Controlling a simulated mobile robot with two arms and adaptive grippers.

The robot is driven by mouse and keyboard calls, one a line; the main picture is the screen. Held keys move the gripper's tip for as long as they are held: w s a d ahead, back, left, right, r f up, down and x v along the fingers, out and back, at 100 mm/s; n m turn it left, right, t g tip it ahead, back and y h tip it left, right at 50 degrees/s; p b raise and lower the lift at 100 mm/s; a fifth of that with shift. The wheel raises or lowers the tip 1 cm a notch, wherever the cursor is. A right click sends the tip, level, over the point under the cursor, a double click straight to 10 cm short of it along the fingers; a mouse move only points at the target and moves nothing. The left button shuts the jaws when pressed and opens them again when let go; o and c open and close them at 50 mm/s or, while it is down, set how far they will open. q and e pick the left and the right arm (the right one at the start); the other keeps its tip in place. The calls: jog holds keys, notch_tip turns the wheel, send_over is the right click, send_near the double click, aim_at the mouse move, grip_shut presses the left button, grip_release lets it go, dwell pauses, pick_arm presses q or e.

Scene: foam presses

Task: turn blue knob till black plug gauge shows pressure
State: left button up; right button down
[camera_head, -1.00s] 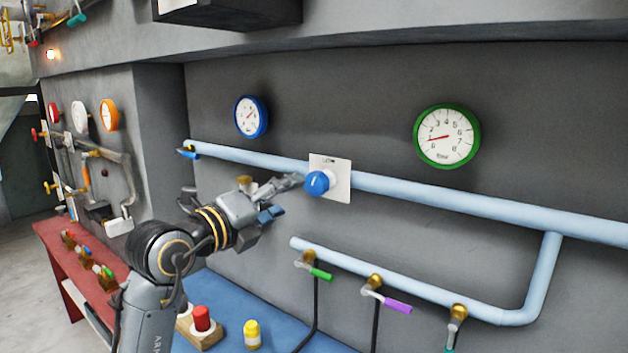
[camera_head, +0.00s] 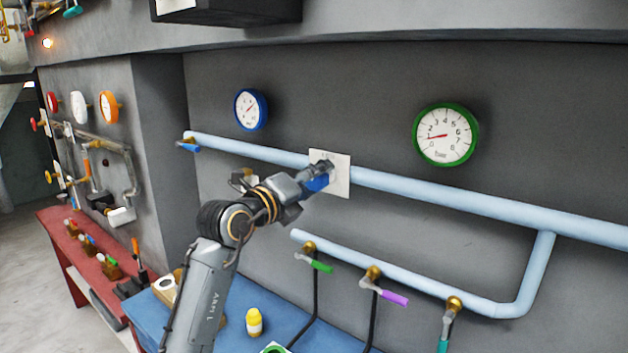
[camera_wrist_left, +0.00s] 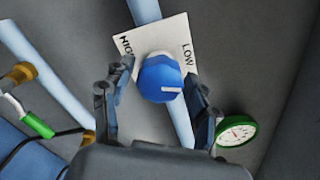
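The blue knob (camera_wrist_left: 162,79) sits on a white plate (camera_head: 343,176) mounted on the pale blue wall pipe. In the left wrist view the plate reads HIGH and LOW, and the knob's white mark points toward the lower right. My left gripper (camera_head: 322,177) is at the knob; its two fingers (camera_wrist_left: 157,100) stand open on either side of it. I cannot tell whether they touch it. In the head view the gripper hides the knob. No black plug gauge can be made out. My right gripper is in neither view.
A green-rimmed gauge (camera_head: 445,135) and a blue-rimmed gauge (camera_head: 250,110) hang on the wall. A lower pipe carries valves with green (camera_head: 321,267), purple (camera_head: 394,297) and teal handles. A yellow-capped bottle (camera_head: 254,322) stands on the blue table (camera_head: 290,312) below.

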pick_arm(q)
jog(key=c, duration=0.8)
jog(key=shift+f+m, duration=0.1)
jog(key=shift+m, duration=0.3)
jog(key=shift+f+m+b, duration=0.1)
jog(key=shift+m+b, duration=0.7)
jog(key=shift+m, duration=0.2)
jog(key=m+b, duration=0.2)
jog(key=shift+m, duration=0.4)
jog(key=m+b, duration=0.3)
jog(key=m, duration=0.1)
jog(key=shift+a+b, duration=0.1)
jog(key=shift+b, duration=0.2)
jog(key=shift+m+b, duration=0.8)
jog(key=shift+m, duration=0.3)
